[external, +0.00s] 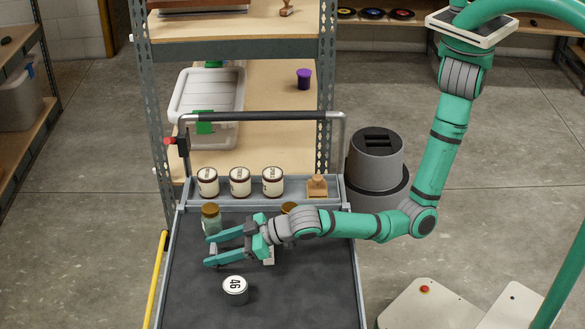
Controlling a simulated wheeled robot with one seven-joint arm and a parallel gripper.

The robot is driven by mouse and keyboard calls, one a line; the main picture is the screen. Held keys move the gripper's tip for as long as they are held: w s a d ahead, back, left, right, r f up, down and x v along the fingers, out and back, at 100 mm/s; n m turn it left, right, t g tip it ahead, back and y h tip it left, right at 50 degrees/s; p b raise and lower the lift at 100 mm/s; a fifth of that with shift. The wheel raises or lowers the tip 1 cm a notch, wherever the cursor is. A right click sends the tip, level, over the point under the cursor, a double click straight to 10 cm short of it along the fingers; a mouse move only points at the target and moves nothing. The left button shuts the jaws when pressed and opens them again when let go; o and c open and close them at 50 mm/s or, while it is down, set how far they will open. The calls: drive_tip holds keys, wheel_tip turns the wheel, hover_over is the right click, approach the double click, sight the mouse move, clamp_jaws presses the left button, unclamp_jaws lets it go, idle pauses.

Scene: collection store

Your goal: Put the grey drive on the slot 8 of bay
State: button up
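I cannot make out a grey drive or a bay with numbered slots in the external view. A dark grey round tin with a white lid marked 46 (235,289) stands on the cart top in front of the gripper. A glass jar with a brown lid (211,219) stands just behind the upper finger. Another brown lid (289,208) is partly hidden behind my arm.
The cart (190,300) has a raised back tray with several labelled jars (240,182) and a wooden stamp (317,186). Shelving behind holds a white bin (207,100) and a purple cup (304,79). A dark grey slotted cylinder (376,160) stands right of the cart.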

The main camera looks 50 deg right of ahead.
drive_tip(key=shift+f, duration=0.2)
drive_tip(key=shift+o, duration=0.5)
drive_tip(key=v, duration=1.1)
drive_tip(key=shift+a, duration=0.1)
